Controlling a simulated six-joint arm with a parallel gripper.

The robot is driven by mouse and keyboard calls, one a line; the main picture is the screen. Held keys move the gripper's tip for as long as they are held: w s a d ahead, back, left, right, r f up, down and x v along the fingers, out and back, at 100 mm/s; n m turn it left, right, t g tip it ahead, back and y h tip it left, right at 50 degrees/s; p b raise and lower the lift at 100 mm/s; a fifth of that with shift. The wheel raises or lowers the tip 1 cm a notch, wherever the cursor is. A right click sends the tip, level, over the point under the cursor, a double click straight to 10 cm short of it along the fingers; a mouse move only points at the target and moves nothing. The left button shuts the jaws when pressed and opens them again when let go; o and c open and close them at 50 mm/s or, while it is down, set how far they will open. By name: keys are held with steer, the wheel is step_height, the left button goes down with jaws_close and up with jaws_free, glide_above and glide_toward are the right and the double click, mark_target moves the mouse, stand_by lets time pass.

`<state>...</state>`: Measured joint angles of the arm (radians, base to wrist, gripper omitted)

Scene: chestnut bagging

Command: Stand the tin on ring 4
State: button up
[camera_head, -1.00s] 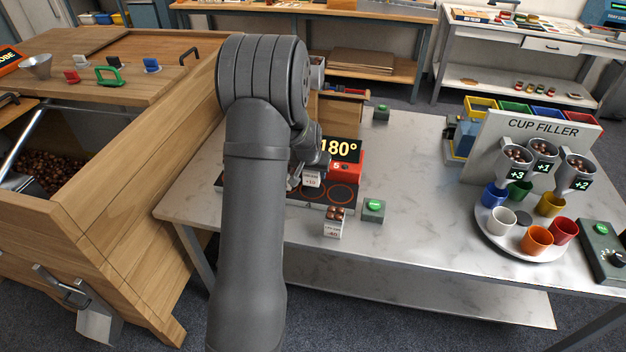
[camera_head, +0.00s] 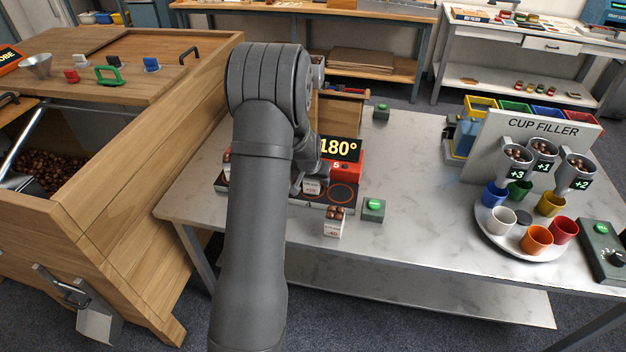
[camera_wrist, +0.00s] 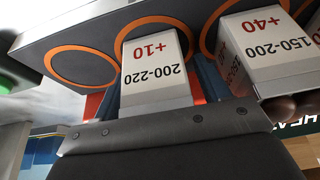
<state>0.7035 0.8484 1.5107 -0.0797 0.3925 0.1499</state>
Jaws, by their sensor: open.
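A white tin (camera_wrist: 155,72), marked +10 and 200-220, stands over an orange ring of the dark plate (camera_wrist: 60,28) in the wrist view. My gripper (camera_head: 306,186) is open close around this tin, which shows small and partly covered in the head view (camera_head: 312,188). An empty orange ring (camera_wrist: 84,66) lies beside it; in the head view this empty ring (camera_head: 341,194) is at the plate's right end. A second tin (camera_wrist: 258,48), marked +40 and 150-200, stands on the ring on the other side. Ring numbers are not readable.
A tin marked -40 (camera_head: 333,224) stands on the table in front of the plate, beside a green-button box (camera_head: 373,210). A red box with a 180° display (camera_head: 346,165) stands behind the plate. The cup filler (camera_head: 540,140) is at the right, with clear table between.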

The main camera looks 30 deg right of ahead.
steer(key=v, duration=1.2)
steer(key=shift+r, duration=0.15)
steer(key=x, duration=1.2)
steer(key=shift+f, duration=0.3)
steer(key=shift+r, duration=1.35)
